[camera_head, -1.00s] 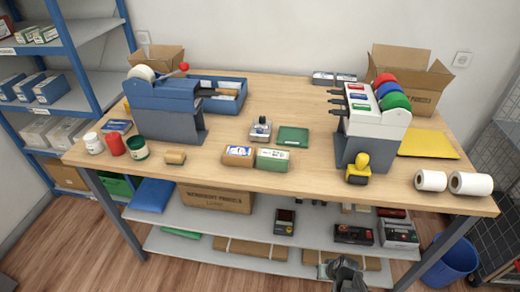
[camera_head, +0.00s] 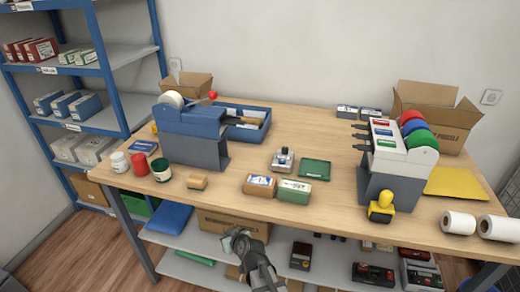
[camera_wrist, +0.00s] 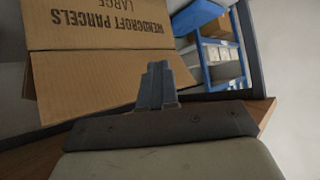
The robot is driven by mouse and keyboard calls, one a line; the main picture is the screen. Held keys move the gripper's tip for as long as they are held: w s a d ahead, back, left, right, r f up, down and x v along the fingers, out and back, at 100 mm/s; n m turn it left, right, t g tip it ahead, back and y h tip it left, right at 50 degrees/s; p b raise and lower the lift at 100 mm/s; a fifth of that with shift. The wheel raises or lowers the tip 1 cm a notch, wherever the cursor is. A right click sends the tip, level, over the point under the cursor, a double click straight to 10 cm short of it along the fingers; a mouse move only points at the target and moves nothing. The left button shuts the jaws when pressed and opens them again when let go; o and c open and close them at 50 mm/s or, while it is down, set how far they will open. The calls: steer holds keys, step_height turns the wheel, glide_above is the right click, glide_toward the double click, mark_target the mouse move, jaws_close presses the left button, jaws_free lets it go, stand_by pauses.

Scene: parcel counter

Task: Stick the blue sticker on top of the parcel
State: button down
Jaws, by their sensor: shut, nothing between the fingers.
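A label dispenser (camera_head: 400,160) with red, blue and green rolls stands at the right of the table. Red, blue and green labels show on its front, the blue label (camera_head: 384,132) in the middle. A small brown box (camera_head: 259,185) with a white-and-blue label lies near the front edge, touching a green box (camera_head: 294,190); I cannot tell which is the parcel. My gripper (camera_head: 236,236) is shut and empty in front of the table, below its top and away from these boxes. In the wrist view its fingers (camera_wrist: 158,85) are together.
A large carton (camera_wrist: 105,75) fills the wrist view's upper left. A blue tape dispenser (camera_head: 192,135), jars (camera_head: 140,164), a hand stamp (camera_head: 381,207) and white rolls (camera_head: 459,222) stand on the table. Scanners lie on the lower shelf.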

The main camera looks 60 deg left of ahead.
steer(key=s+a+r+n+g+y, duration=0.1)
steer(key=s+a+r+n+g, duration=0.2)
steer(key=s+r, duration=0.8)
steer(key=s+a+r+n+g+y, duration=0.15)
steer(key=s+a+r, duration=0.45)
steer(key=s, duration=1)
steer(key=s+a+r+n+g+y, duration=0.15)
steer(key=s+r+n, duration=0.25)
steer(key=s+r, duration=0.75)
steer(key=w+a+n+t+h, duration=0.1)
steer(key=w+a+n+h, duration=0.35)
steer(key=w, duration=0.55)
steer(key=n+t+h, duration=0.5)
steer(key=t+h, duration=0.1)
steer(key=h, duration=0.4)
glide_toward(260, 180)
steer(key=shift+w+a+f, duration=0.1)
steer(key=shift+f, duration=2)
steer(key=shift+f, duration=1.5)
